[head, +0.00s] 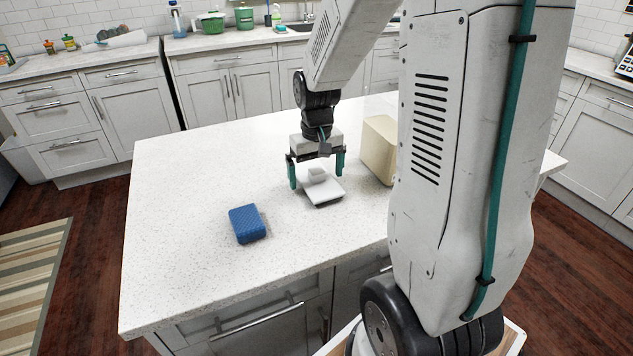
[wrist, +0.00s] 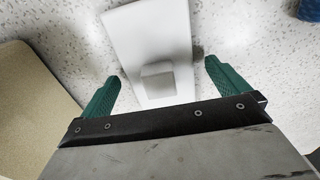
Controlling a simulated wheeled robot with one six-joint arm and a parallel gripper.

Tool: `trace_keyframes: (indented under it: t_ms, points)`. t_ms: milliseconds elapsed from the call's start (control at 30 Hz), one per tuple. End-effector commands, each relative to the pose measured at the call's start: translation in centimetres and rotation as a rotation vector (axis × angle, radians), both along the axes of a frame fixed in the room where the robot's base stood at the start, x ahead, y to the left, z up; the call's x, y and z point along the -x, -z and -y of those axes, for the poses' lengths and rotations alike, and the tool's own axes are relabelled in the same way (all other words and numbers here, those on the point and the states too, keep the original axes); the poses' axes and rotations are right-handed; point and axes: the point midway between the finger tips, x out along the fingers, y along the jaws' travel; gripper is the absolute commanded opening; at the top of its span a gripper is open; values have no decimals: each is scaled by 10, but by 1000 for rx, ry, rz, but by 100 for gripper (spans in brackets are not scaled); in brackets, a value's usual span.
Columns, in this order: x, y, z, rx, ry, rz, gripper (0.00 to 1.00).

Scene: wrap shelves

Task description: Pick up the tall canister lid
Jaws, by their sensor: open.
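The canister lid (head: 325,190) is a white rectangular plate with a raised square knob, lying on the white speckled island top. In the wrist view the lid (wrist: 150,40) lies ahead of and between the fingers, with its knob (wrist: 157,80) close to the middle of the gap. My gripper (head: 317,172) is open above the lid, its green fingers pointing down on either side of the knob. In the wrist view my gripper (wrist: 160,92) holds nothing. The fingertips look apart from the lid.
A cream upright box (head: 379,150) stands right of the lid; in the wrist view the box (wrist: 32,105) is at the left. A blue textured block (head: 247,223) lies front left on the island top (head: 180,200). The island's left side is clear.

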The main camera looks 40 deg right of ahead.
Motion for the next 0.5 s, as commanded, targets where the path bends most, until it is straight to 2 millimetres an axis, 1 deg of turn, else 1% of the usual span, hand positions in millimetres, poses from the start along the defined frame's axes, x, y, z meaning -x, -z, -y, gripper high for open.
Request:
trace_keyframes:
  t_ms: [67, 100, 167, 200, 267, 300, 500]
  points:
    - [0, 0, 0, 0, 0, 0, 100]
    - [0, 0, 0, 0, 0, 0, 97]
    - [0, 0, 0, 0, 0, 0, 81]
    - [0, 0, 0, 0, 0, 0, 69]
    - [0, 0, 0, 0, 0, 0, 53]
    - [0, 0, 0, 0, 0, 0, 50]
    - [0, -1, 0, 0, 0, 0, 50]
